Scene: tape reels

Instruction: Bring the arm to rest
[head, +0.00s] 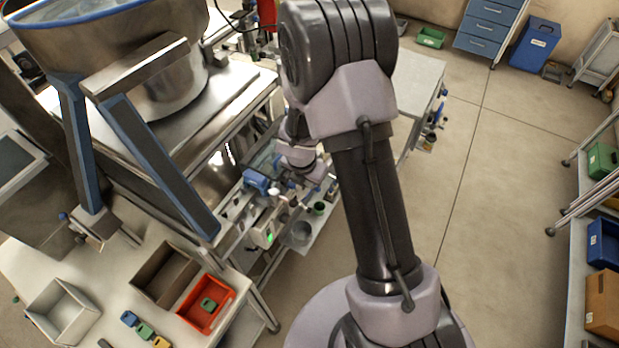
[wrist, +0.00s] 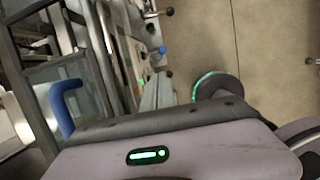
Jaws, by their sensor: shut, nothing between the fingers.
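My arm rises in the middle of the head view and bends over at the top, with its wrist part hanging behind it near the workbench. In the wrist view, my gripper (wrist: 157,84) shows as two pale grey fingers lying together beyond the lilac housing with a green light. Nothing shows between them. The fingers are hard to make out in the head view.
A large steel bowl feeder (head: 115,45) on blue legs stands at left. A front table carries a red-orange bin (head: 228,310), a brown bin (head: 148,285) and a white bin (head: 85,318). A shelf with a blue bin (head: 604,243) stands at right. Open floor lies between.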

